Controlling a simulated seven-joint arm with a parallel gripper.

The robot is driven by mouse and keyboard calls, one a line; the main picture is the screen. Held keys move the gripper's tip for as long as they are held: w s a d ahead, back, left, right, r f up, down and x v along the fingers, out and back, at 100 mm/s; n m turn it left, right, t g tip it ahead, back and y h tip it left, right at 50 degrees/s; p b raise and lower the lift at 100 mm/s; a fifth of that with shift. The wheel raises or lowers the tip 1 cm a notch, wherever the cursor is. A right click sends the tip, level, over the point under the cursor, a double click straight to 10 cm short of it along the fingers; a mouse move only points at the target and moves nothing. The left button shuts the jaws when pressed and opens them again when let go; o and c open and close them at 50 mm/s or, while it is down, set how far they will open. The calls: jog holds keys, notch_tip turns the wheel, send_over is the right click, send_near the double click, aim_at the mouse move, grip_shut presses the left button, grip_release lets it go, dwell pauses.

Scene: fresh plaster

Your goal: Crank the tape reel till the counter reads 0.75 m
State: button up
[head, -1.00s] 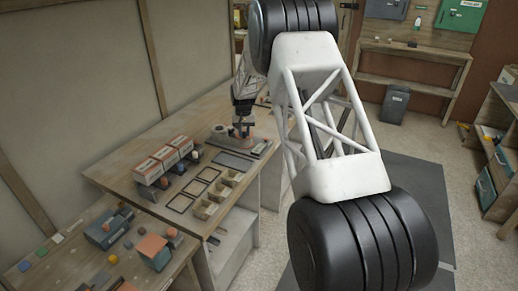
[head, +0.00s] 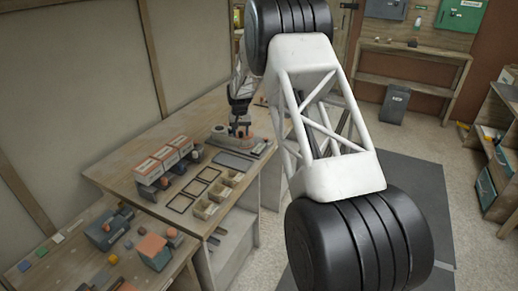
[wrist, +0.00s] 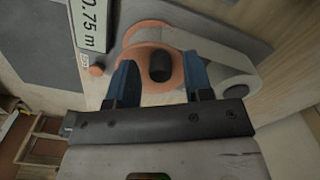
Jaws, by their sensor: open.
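In the wrist view a dark round knob (wrist: 160,67) stands up from the orange disc of the reel (wrist: 135,58). A pale grey band-like part (wrist: 225,75) curves beside the disc. A white plate (wrist: 91,22), cut off by the frame edge, reads "0.75 m". My gripper (wrist: 161,78) is open, its two blue fingers on either side of the knob with gaps to both. How deep the fingers reach cannot be told. In the head view my gripper (head: 240,128) is over the reel unit on the bench, which is small and partly hidden.
The wooden bench (head: 130,165) also holds white-and-orange boxes (head: 165,158), dark frames and small open trays (head: 205,209) nearer the camera. A lower table with blocks is at lower left. A small orange button (wrist: 97,71) sits beside the plate.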

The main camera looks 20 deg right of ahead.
jog(key=shift+r, duration=3.95)
jog(key=shift+s+r, duration=0.1)
